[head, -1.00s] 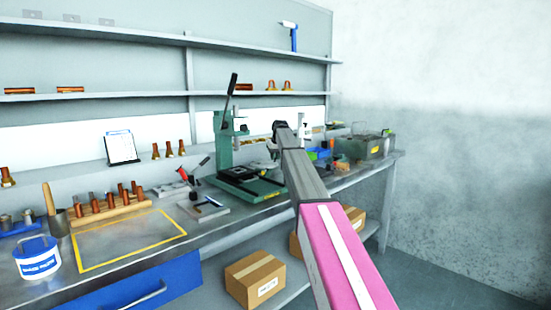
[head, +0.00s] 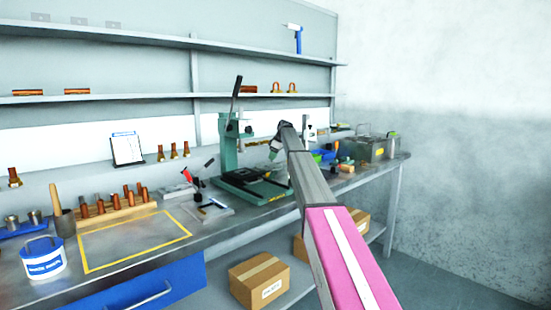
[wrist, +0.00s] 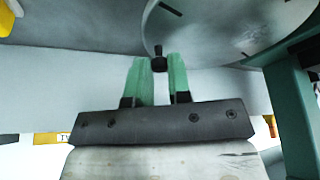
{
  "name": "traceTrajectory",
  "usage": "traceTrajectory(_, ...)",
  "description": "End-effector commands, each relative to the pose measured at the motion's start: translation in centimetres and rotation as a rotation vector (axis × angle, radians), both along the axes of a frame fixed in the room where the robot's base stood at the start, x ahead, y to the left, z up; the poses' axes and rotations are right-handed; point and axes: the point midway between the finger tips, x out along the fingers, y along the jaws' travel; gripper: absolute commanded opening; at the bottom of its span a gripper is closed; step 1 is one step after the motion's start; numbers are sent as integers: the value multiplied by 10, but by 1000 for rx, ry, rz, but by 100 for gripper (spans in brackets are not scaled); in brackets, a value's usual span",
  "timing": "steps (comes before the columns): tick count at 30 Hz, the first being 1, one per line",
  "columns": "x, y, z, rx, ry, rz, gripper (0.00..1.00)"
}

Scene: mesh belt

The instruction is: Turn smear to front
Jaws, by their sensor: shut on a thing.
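A pale grey round disc (wrist: 225,25) fills the top right of the wrist view, with a few short dark marks on it. A small black knob (wrist: 158,57) sits at its near-left edge. My gripper (wrist: 161,66) has green fingers, and their tips are shut on the knob. In the head view, my gripper (head: 274,153) is beside the green press (head: 229,140), over the bench; my arm hides much of that spot.
A green upright (wrist: 290,110) stands close on the right in the wrist view. A grey metal box (head: 365,150) and small items stand right of my arm. A yellow-framed area (head: 130,240) of the bench is clear. A clipboard (head: 127,148) leans behind.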

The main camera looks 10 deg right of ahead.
Motion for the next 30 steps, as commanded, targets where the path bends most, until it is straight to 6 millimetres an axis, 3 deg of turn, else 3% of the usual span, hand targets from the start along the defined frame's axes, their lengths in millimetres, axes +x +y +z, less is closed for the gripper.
traceTrajectory(12,7,12,1,0,-2,213,0)
traceTrajectory(30,7,14,1,0,-2,248,0)
